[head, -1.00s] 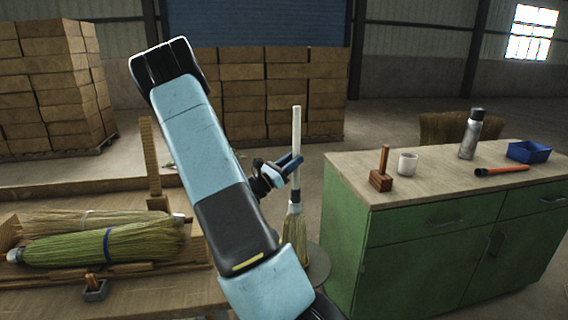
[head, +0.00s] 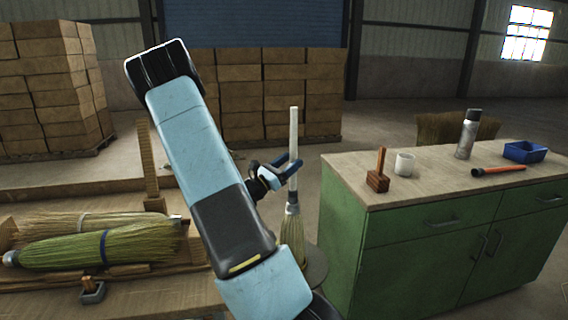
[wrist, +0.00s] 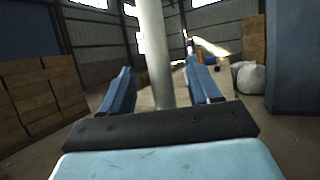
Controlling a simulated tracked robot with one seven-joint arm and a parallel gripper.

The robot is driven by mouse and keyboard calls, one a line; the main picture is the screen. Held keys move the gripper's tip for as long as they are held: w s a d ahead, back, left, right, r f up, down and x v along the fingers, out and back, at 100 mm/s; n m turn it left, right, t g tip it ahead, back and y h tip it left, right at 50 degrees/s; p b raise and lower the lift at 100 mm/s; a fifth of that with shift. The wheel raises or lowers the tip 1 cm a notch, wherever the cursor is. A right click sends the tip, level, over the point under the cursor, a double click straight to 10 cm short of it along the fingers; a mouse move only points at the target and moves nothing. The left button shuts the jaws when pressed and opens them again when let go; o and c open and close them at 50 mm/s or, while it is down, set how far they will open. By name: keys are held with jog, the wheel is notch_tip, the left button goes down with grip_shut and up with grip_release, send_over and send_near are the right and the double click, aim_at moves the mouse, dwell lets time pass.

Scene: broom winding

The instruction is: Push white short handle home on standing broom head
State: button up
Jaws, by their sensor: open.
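The white short handle (head: 294,140) stands upright in the head view, with its lower end at the collar of the standing broom head (head: 293,232). How deep it sits in the collar cannot be told. The broom head stands on a round grey base (head: 316,268), bristles down, partly hidden behind my arm. My gripper (head: 290,166) is at the handle's lower half, above the broom head, with its blue fingers apart. In the wrist view the handle (wrist: 154,50) rises between the open fingers (wrist: 155,88), with gaps on both sides.
A green cabinet (head: 400,245) stands close on the right, bearing a wooden mallet (head: 377,178), white mug (head: 404,164), spray can (head: 467,135), blue tray (head: 524,151) and orange-handled tool (head: 498,170). Broom heads (head: 70,250) lie on the left bench. Stacked boxes (head: 300,90) stand behind.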

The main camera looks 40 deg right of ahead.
jog(key=v, duration=0.7)
jog(key=shift+a, duration=0.15)
jog(key=s+a+r+m+g+y, duration=0.2)
jog(key=s+a+r+m+y, duration=0.2)
jog(key=s+a+m+y, duration=0.75)
jog(key=s+a+r+m+t+y, duration=0.2)
jog(key=a+r+t+y, duration=0.3)
jog(key=a, duration=0.5)
jog(key=s+a+r+m+t+y, duration=0.2)
jog(key=s+a+r+t+y, duration=0.3)
jog(key=a, duration=0.6)
jog(key=shift+s+a+r+m+t+y, duration=0.2)
jog(key=shift+r+m+t+y, duration=0.15)
jog(key=shift+t+y, duration=0.25)
